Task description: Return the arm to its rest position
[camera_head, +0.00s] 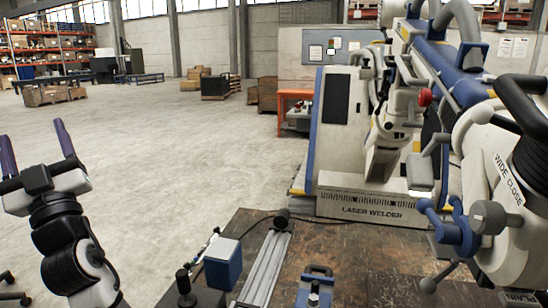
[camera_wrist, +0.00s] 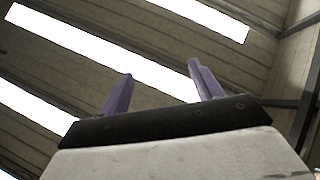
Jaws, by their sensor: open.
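My gripper (camera_head: 36,150) is at the left edge of the head view, pointing up, with its two purple fingers spread apart. It is empty and touches nothing. In the wrist view my gripper (camera_wrist: 160,88) shows the same two fingers apart, with only the roof and bright skylights behind them. My arm below it is dark and white and bent, rising from the bottom left of the head view.
A laser welder (camera_head: 345,200) with a microscope arm (camera_head: 460,75) fills the right side. A brown worktable (camera_head: 385,270) holds a blue-and-white box (camera_head: 222,265) and a metal rail (camera_head: 265,265). Open concrete floor (camera_head: 160,150) surrounds my gripper; shelves (camera_head: 45,50) stand far back.

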